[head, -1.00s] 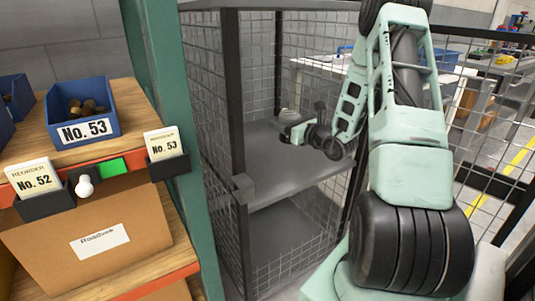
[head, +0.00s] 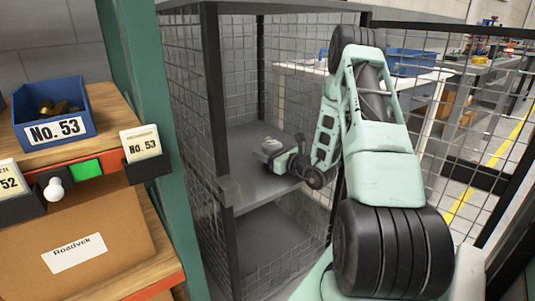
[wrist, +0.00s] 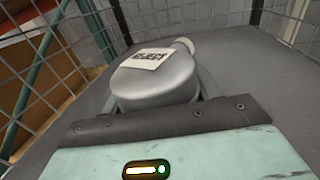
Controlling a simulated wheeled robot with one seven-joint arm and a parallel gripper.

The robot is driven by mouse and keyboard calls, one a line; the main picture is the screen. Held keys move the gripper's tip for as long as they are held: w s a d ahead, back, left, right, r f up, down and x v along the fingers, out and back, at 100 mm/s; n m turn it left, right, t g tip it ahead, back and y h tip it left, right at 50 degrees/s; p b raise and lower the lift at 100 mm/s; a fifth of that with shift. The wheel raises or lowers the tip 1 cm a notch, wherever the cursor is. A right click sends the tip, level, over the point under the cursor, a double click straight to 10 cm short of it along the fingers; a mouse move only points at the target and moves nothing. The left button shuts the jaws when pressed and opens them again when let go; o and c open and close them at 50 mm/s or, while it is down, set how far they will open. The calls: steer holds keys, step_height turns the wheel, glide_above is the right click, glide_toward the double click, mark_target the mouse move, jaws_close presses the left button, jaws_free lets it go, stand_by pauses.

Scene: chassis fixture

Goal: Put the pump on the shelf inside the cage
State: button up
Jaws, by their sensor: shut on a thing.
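The pump (wrist: 160,78) is a rounded grey metal body with a pale label that seems to read REJECT and a small round stub at its far end. My gripper (head: 279,157) is shut on the pump, one finger on each side. In the head view the pump (head: 269,146) is small, at the gripper's left end. It is inside the wire-mesh cage (head: 210,100), over the dark grey shelf (head: 250,187). The shelf also spreads around the pump in the wrist view (wrist: 255,85). I cannot tell whether the pump touches it.
A dark cage post stands left of my arm, and mesh walls close in the shelf's sides. A lower shelf (head: 265,235) lies below. Left of the cage are a green upright (head: 150,130), a blue bin (head: 53,112) and a cardboard box (head: 75,235). The shelf around the pump looks clear.

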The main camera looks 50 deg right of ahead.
steer(key=o, duration=1.4)
steer(key=shift+f, duration=0.1)
steer(key=shift+s, duration=0.2)
steer(key=s, duration=0.4)
steer(key=s+p, duration=0.1)
steer(key=s, duration=0.2)
steer(key=s+p, duration=0.1)
steer(key=s, duration=0.3)
steer(key=shift+s+a, duration=0.25)
steer(key=shift+s, duration=0.05)
